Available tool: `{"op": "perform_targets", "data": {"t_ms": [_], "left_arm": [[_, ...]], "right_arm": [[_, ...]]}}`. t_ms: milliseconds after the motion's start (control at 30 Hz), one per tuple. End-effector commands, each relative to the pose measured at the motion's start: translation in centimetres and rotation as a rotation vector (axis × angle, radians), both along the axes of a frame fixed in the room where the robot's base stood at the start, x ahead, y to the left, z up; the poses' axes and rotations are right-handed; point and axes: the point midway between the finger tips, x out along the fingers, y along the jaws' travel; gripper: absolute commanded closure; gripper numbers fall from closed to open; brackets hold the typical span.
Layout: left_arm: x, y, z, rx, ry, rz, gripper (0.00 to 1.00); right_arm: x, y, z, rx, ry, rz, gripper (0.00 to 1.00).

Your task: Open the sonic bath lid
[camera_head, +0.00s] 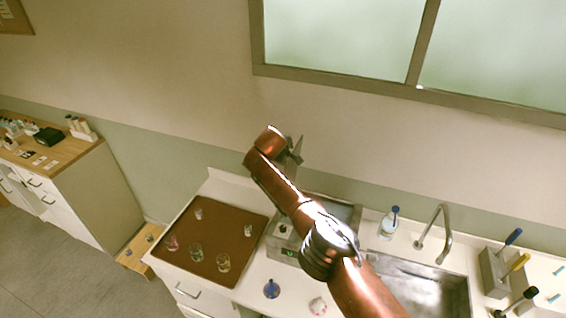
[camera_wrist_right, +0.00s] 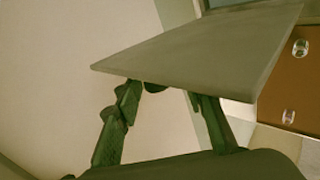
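The sonic bath (camera_head: 289,252) stands on the counter between the brown tray and the sink, with a small green display on its front. My right arm crosses in front of it and hides much of its top. A grey panel (camera_head: 345,212) shows beside the arm; I cannot tell whether it is the lid or the bath's top. My right gripper (camera_head: 297,146) is behind and above the bath, near the wall. In the right wrist view its fingers (camera_wrist_right: 165,100) are spread apart, close to a flat grey panel (camera_wrist_right: 200,55), likely the lid; contact is unclear. My left gripper is out of view.
A brown tray (camera_head: 222,218) with several glass vessels lies left of the bath. A blue-capped bottle (camera_head: 388,224), a tap (camera_head: 444,232) and a sink (camera_head: 420,288) are to the right. A blue-topped flask (camera_head: 272,289) and a pinkish vessel (camera_head: 318,306) stand in front.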

Motion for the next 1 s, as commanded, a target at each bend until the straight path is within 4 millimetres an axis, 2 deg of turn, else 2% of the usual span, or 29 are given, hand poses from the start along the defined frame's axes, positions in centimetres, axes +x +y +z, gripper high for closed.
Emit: {"op": "perform_targets", "data": {"t_ms": [267,467,767,1000], "left_arm": [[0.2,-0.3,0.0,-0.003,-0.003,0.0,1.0],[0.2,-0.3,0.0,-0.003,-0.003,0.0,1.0],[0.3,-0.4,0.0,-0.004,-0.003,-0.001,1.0],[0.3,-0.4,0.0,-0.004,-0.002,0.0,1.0]], "right_arm": [[-0.6,0.7,0.0,0.005,0.008,0.01,0.63],[-0.9,0.2,0.4,0.005,0.006,-0.001,0.63],[-3.4,1.0,0.3,0.006,0.006,0.004,0.63],[-6.7,1.9,0.1,0.007,0.012,0.006,0.63]]}}
